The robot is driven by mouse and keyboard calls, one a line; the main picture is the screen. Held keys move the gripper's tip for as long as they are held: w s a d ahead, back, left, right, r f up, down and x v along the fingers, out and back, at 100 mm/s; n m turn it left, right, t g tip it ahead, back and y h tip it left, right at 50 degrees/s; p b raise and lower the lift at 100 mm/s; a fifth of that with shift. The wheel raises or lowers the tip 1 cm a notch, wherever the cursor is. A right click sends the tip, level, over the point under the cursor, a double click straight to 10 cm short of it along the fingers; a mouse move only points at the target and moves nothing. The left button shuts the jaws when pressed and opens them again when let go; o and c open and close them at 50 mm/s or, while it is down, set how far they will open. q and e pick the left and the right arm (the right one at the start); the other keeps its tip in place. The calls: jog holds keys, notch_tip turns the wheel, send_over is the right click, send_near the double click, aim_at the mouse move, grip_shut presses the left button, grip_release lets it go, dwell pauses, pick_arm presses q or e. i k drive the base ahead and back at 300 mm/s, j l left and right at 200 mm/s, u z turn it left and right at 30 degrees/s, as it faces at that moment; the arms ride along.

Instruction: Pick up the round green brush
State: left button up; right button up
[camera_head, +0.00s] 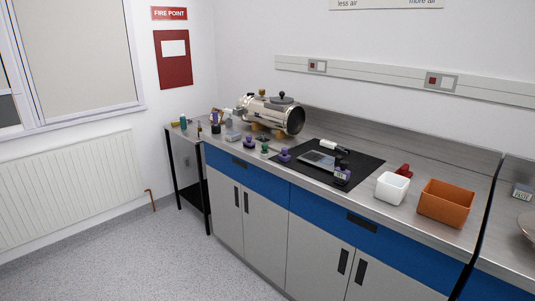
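A small green round-topped object (265,148) stands on the steel worktop near its front edge, left of the black mat. It looks like the round green brush, but it is too small to make out bristles. A purple object (249,142) stands to its left, and another purple object (285,155) stands to its right. Neither of my grippers shows in the head view.
A metal cylindrical chamber (272,114) stands behind the small objects. The black mat (362,165) holds a flat grey device (318,159). A white tub (392,187) and an orange bin (446,203) stand to the right. The floor (160,260) before the cabinets is clear.

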aim_at(265, 146)
jog(key=i, duration=0.1)
jog(key=u, duration=0.2)
jog(key=i+l+u, duration=0.25)
jog(key=u, duration=0.15)
jog(key=i+l+u, duration=0.45)
jog(key=j, duration=0.1)
